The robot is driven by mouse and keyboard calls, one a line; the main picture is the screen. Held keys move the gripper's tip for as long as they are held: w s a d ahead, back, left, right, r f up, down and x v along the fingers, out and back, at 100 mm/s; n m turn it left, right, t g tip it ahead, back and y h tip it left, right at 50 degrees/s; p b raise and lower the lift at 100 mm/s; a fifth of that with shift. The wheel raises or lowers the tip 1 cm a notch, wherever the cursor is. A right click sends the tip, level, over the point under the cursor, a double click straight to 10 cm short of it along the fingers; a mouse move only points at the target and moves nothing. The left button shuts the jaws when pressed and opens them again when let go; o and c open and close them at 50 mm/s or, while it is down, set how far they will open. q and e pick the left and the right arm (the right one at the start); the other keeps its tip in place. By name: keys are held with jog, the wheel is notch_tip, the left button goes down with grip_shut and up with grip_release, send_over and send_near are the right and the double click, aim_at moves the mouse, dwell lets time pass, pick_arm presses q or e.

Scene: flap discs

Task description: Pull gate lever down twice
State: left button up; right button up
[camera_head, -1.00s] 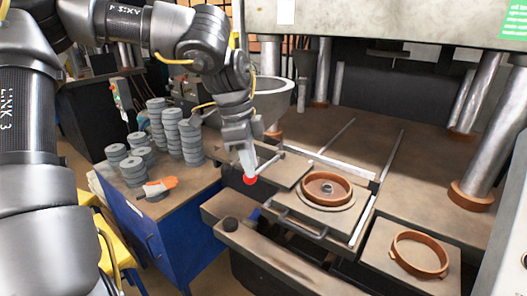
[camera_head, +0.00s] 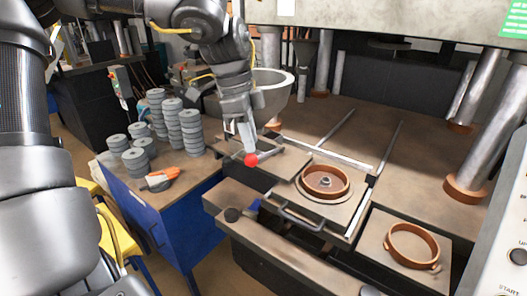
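The gate lever shows as a red ball knob (camera_head: 250,160) on a short grey rod, in front of the press's left plate. The rod runs from the knob to the right and slightly up. My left gripper (camera_head: 243,143) comes down from above, and the fingertip nearer the knob is at its upper left edge. A narrow gap shows between the fingers higher up, but I cannot tell whether they grip the knob or only touch it. My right gripper is not in view.
A slide plate with a brown ring mold (camera_head: 309,182) and a front handle (camera_head: 290,220) lies right of the lever. Another brown ring (camera_head: 388,245) sits farther right. Stacks of grey discs (camera_head: 190,135) and an orange-handled tool (camera_head: 163,178) stand on the blue cabinet at left.

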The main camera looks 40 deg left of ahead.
aim_at(249, 155)
pick_arm(q)
jog(key=shift+f, duration=0.1)
jog(key=shift+s+f+b, duration=0.1)
jog(key=shift+f+b, duration=3.05)
jog(key=shift+b, duration=0.05)
notch_tip(249, 155, down, 4)
jog(key=b, duration=0.3)
jog(key=shift+r, duration=0.15)
notch_tip(249, 155, up, 4)
jog(key=p, duration=0.2)
jog(key=shift+r+p, duration=0.25)
jog(key=shift+p, duration=0.1)
notch_tip(249, 155, up, 6)
jog(key=p, duration=0.4)
jog(key=shift+f, duration=0.1)
